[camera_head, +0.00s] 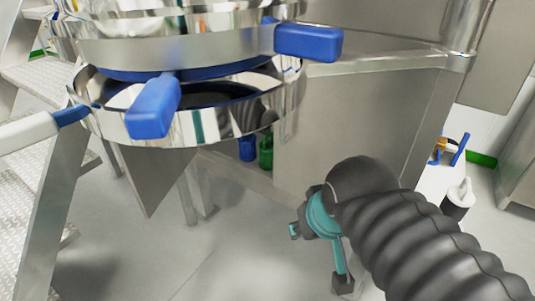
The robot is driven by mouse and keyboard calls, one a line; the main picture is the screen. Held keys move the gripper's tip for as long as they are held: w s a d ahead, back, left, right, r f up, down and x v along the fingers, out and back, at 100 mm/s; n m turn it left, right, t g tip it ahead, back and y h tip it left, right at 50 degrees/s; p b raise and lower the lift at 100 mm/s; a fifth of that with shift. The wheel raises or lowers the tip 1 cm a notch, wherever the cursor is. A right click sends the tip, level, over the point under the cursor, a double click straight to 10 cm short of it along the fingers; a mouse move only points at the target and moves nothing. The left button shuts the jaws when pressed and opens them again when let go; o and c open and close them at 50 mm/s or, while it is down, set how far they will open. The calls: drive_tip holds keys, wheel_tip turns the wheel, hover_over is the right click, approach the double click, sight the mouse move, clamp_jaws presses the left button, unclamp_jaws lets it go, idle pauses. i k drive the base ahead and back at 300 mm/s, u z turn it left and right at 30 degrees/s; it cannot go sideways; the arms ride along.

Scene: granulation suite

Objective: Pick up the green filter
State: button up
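A small green cylinder (266,152), which looks like the green filter, stands upright below the steel vessel at the middle of the view, on or beside a low steel ledge. It is partly hidden, so its full shape cannot be told. A similar blue cylinder (247,148) stands just left of it. My gripper (318,257), teal with dark fingertips, is at the lower middle, nearer to me and to the right of the green cylinder. Its fingertips are spread apart with nothing visible between them. It does not touch the green cylinder.
The steel vessel (200,127) with blue handles (154,105) overhangs the cylinders. A steel housing (335,125) stands to their right. Slim metal legs (198,185) and a slanted panel are at left. Floor in front is clear. A white-topped container (459,195) is far right.

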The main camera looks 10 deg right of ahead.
sight(266, 147)
drive_tip(key=z, duration=0.55)
drive_tip(key=k, duration=1.3)
drive_tip(key=z, duration=0.8)
drive_tip(key=i, duration=0.8)
drive_tip(key=u, duration=0.5)
drive_tip(key=i, duration=0.75)
drive_tip(key=u, duration=0.9)
drive_tip(key=i, duration=0.2)
drive_tip(key=u, duration=0.25)
